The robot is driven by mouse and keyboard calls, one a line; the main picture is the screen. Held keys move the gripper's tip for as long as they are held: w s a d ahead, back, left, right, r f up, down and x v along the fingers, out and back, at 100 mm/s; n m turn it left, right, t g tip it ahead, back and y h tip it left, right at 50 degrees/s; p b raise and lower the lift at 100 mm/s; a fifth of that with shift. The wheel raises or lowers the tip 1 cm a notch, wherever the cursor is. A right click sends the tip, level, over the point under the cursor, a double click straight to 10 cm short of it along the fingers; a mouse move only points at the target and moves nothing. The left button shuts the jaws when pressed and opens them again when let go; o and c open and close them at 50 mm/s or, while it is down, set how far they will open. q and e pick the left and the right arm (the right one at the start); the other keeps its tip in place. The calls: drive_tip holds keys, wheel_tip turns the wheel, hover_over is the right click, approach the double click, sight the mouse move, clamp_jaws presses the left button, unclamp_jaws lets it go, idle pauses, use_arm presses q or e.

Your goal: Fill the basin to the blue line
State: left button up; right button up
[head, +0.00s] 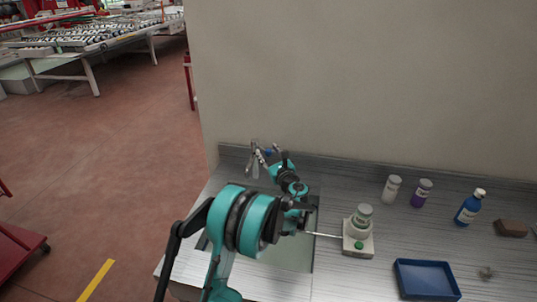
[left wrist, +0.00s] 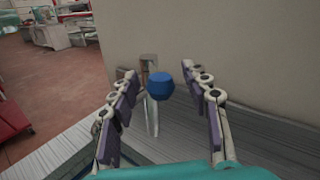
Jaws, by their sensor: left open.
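The tap (head: 254,168) stands at the back of the counter. In the left wrist view the metal tap (left wrist: 152,118) carries a round blue knob (left wrist: 160,87). My left gripper (head: 266,156) is at the tap. In the left wrist view my left gripper (left wrist: 160,75) is open, with its fingers on either side of the knob and visible gaps between. The basin (head: 290,256) is set in the counter below and is partly hidden by my left arm. I cannot make out the blue line or the water level. My right gripper is not in view.
On the counter to the right are a white device with a green button (head: 358,245), a white jar (head: 391,189), a purple jar (head: 421,193), a blue bottle (head: 468,209), a blue tray (head: 427,280) and a brown block (head: 511,228). A wall (head: 370,80) rises behind.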

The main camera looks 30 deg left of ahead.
use_arm(q)
clamp_jaws()
drive_tip(key=shift+s+a+m+t+h+b, duration=0.2)
drive_tip(key=shift+s+a+m+t+h, duration=0.35)
drive_tip(key=shift+m+t+h, duration=0.4)
drive_tip(key=shift+s+a+m+t+h+b, duration=0.25)
drive_tip(key=shift+s+a+m+t+h, duration=0.35)
drive_tip(key=shift+h, duration=0.5)
drive_tip(key=shift+s+a+m+t+h+b, duration=0.2)
drive_tip(key=shift+s+a+m+t+h, duration=0.35)
drive_tip(key=shift+m+h, duration=0.4)
drive_tip(key=shift+w+d, duration=0.1)
drive_tip(key=shift+w, duration=0.05)
unclamp_jaws()
drive_tip(key=v, duration=1.2)
